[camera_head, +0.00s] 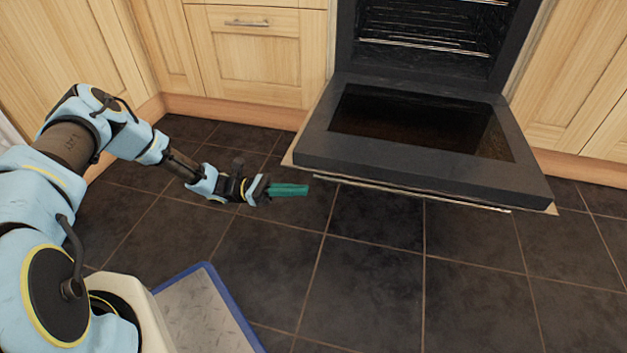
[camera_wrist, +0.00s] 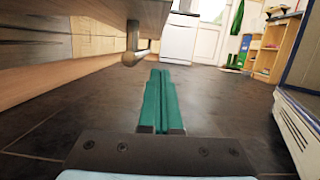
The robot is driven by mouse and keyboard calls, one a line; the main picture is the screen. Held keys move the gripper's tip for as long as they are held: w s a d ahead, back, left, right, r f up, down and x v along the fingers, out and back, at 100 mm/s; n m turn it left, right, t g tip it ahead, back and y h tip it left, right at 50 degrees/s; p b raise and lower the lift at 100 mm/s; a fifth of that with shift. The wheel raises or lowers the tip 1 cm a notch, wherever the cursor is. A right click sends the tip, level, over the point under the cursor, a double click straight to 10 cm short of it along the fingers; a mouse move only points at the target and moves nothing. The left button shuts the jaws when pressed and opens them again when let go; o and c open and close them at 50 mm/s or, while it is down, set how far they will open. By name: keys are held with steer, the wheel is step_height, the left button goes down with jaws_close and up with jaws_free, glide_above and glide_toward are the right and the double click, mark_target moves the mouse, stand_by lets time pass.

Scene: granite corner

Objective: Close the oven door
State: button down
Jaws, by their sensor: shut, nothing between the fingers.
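The oven door (camera_head: 420,172) is dark with a glass window and hangs folded down, open, in front of the oven (camera_head: 430,40). A metal handle bar (camera_head: 410,193) runs along its outer edge. My gripper (camera_head: 305,189) is shut and empty, with green fingers, just left of the handle's left end and lower than the door. In the wrist view the shut fingers (camera_wrist: 161,75) point forward. The handle (camera_wrist: 137,45) shows there at upper left of the fingertips, under the door's edge, and looks apart from them.
Wooden cabinets (camera_head: 255,50) line the wall on both sides of the oven. The dark tiled floor (camera_head: 370,270) is clear below and in front of the door. In the wrist view a white appliance (camera_wrist: 180,38) and wooden shelves (camera_wrist: 268,48) stand far off.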

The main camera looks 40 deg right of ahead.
steer(key=s+d+r+b, duration=0.2)
steer(key=s+r, duration=0.1)
steer(key=r, duration=0.2)
steer(key=shift+s+d, duration=0.2)
steer(key=shift+d, duration=0.2)
steer(key=shift+r, duration=0.1)
